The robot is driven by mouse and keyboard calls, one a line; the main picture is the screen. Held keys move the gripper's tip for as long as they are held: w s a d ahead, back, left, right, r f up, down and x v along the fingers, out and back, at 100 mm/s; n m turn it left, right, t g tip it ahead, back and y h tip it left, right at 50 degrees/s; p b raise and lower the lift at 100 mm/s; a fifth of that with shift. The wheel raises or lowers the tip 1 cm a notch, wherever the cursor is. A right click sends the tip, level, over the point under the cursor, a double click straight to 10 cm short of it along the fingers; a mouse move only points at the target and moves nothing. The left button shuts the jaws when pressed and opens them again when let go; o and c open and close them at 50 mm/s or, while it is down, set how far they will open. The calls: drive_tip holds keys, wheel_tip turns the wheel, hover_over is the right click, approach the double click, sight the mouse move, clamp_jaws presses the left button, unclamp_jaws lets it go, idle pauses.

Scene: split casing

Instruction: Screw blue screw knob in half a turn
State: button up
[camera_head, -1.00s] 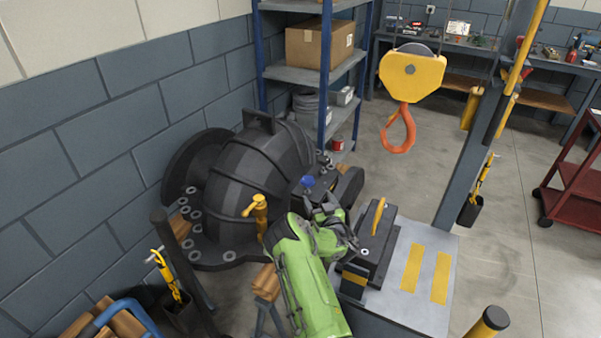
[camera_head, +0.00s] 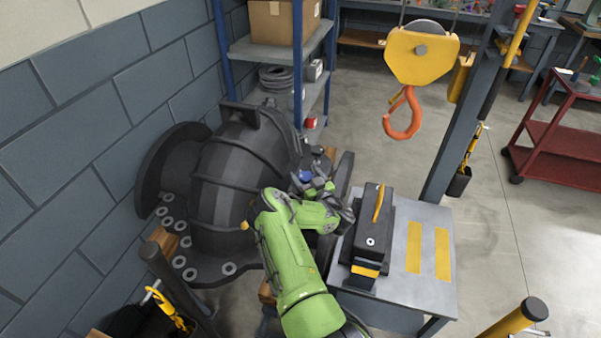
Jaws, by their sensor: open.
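The blue screw knob (camera_head: 306,177) shows as a small blue patch on the right side of the large black casing (camera_head: 225,180). My green arm reaches up from the bottom of the view, and my gripper (camera_head: 313,186) is at the knob. The gripper partly covers the knob and its mount. The fingers look apart, but whether they touch the knob is too small to tell.
A grey table (camera_head: 425,290) with a black box (camera_head: 371,232) with a yellow handle stands right of my arm. An orange crane hook (camera_head: 402,118) hangs behind it. A shelf (camera_head: 268,50) stands at the back, and a red cart (camera_head: 560,145) at the right. Open floor lies between.

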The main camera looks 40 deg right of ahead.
drive_tip(key=c, duration=0.9)
drive_tip(key=shift+m+h+b, duration=0.45)
drive_tip(key=shift+m+h, duration=0.15)
drive_tip(key=shift+h, duration=0.4)
drive_tip(key=shift+c, duration=0.2)
drive_tip(key=m+g+h+b, duration=0.1)
drive_tip(key=b, duration=0.1)
drive_tip(key=m+g+h+b, duration=0.1)
drive_tip(key=b, duration=0.2)
drive_tip(key=shift+d+f+h, duration=0.1)
drive_tip(key=shift+f+h, duration=0.15)
drive_tip(key=shift+h, duration=0.15)
drive_tip(key=b, duration=0.3)
drive_tip(key=shift+m+h, duration=0.3)
drive_tip(key=g+h+b, duration=0.1)
drive_tip(key=b, duration=0.3)
drive_tip(key=shift+m+b, duration=0.35)
drive_tip(key=shift+m, duration=0.05)
drive_tip(key=b, duration=0.2)
drive_tip(key=shift+r+g+b, duration=0.2)
drive_tip(key=shift+g+b, duration=0.15)
drive_tip(key=shift+g, duration=0.05)
